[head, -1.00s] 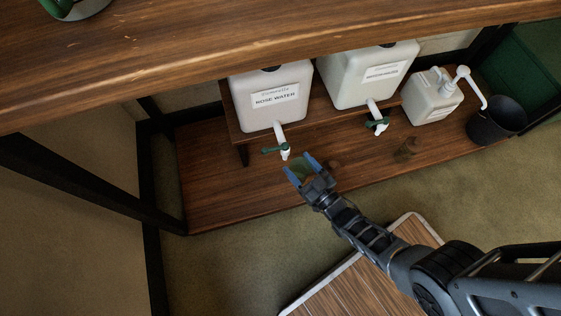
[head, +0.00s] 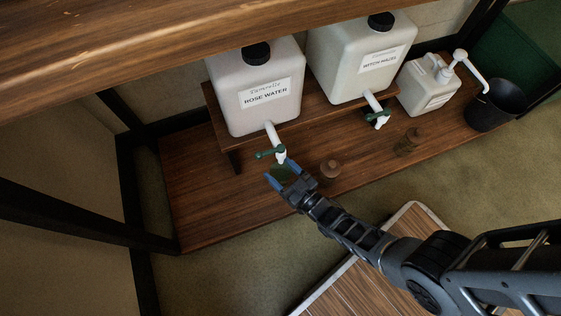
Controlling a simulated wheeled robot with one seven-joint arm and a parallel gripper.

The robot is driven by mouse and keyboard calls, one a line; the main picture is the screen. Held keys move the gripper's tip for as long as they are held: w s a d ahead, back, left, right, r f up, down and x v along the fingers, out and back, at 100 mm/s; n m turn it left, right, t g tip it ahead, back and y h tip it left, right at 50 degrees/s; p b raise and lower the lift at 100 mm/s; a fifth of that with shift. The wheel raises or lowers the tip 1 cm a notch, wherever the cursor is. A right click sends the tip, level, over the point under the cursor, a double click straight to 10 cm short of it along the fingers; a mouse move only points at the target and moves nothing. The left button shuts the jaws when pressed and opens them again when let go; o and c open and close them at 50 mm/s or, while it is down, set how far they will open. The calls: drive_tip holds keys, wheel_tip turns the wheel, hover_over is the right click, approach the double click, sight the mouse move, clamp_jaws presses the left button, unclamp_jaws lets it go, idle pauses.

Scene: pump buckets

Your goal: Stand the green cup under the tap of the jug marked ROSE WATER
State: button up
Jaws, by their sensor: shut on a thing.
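The jug marked ROSE WATER (head: 258,75) stands on a low wooden riser at the left. Its white tap (head: 272,137) with a green handle points down over the front of the riser. My gripper (head: 281,180) is just below and in front of that tap. It is shut on the green cup (head: 282,174), which shows as a dark green patch between the blue fingertips. The cup looks close under the spout. The fingers hide much of it, and I cannot tell whether it touches the shelf.
A second jug (head: 350,70), marked WITCH HAZEL, stands to the right with its own tap (head: 376,110). A pump bottle (head: 428,85) and a black bucket (head: 495,105) are further right. The upper shelf (head: 130,55) overhangs.

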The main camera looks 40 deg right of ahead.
sight(287, 182)
wheel_tip(287, 182, down, 4)
drive_tip(key=b, duration=0.2)
drive_tip(key=shift+r+b, duration=0.15)
drive_tip(key=shift+b, duration=0.15)
drive_tip(key=shift+r, duration=0.1)
drive_tip(key=o, duration=1.3)
drive_tip(key=shift+o, duration=0.2)
